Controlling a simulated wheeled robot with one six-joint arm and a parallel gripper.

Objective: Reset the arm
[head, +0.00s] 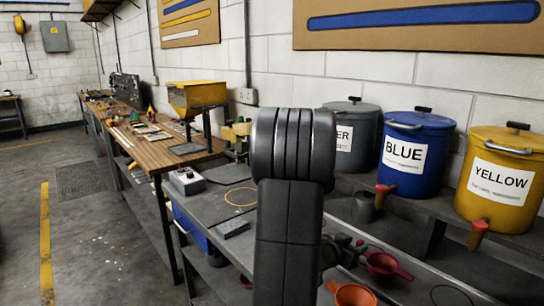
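My arm stands upright in the middle of the head view, with a dark ribbed joint at its top. It hides part of the bench and wall behind it. My gripper cannot be made out; a dark piece shows beside the arm at the lower right, but I cannot tell what it is. No fingertips show, and nothing can be seen held.
A grey bench (225,205) joins a wooden workbench (165,150) bearing a yellow hopper (197,95). Right, a shelf holds a grey bucket (352,138), blue bucket (414,155) and yellow bucket (500,180). A red funnel (384,265) and orange funnel (354,295) sit below. Left floor is clear.

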